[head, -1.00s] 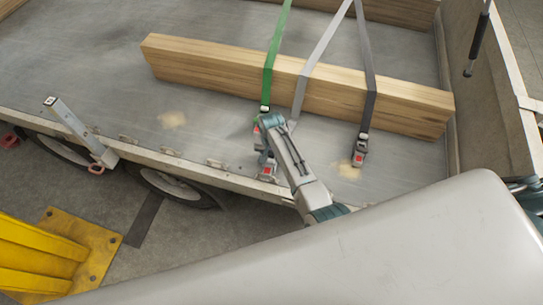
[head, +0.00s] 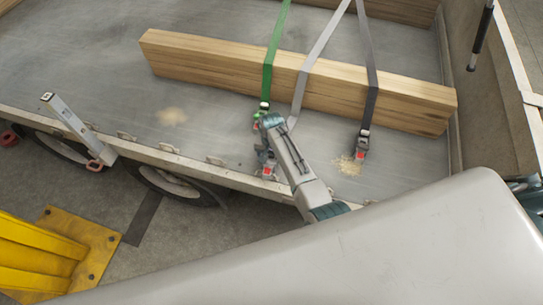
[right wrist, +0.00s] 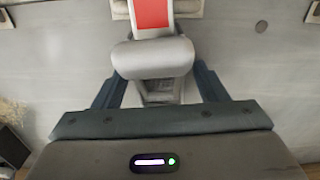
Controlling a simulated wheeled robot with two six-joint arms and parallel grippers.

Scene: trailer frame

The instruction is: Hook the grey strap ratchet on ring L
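The light grey strap (head: 312,65) runs down over the timber and passes behind my right arm. Its ratchet (head: 268,171), grey with a red patch, is low by the near edge of the trailer bed. In the right wrist view the ratchet (right wrist: 152,56) sits between the fingers of my right gripper (right wrist: 158,90), which look closed on its lower part. Rings (head: 215,160) line the near bed edge; none is readably marked L, and contact between ratchet and ring is unclear. My left gripper is out of view.
A green strap (head: 275,50) with its ratchet (head: 260,115) is close left of my wrist. A dark grey strap (head: 370,70) ends in a ratchet (head: 361,148) lying on the bed. A metal post (head: 75,128) stands at the left edge. Bed space (head: 80,80) at left is clear.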

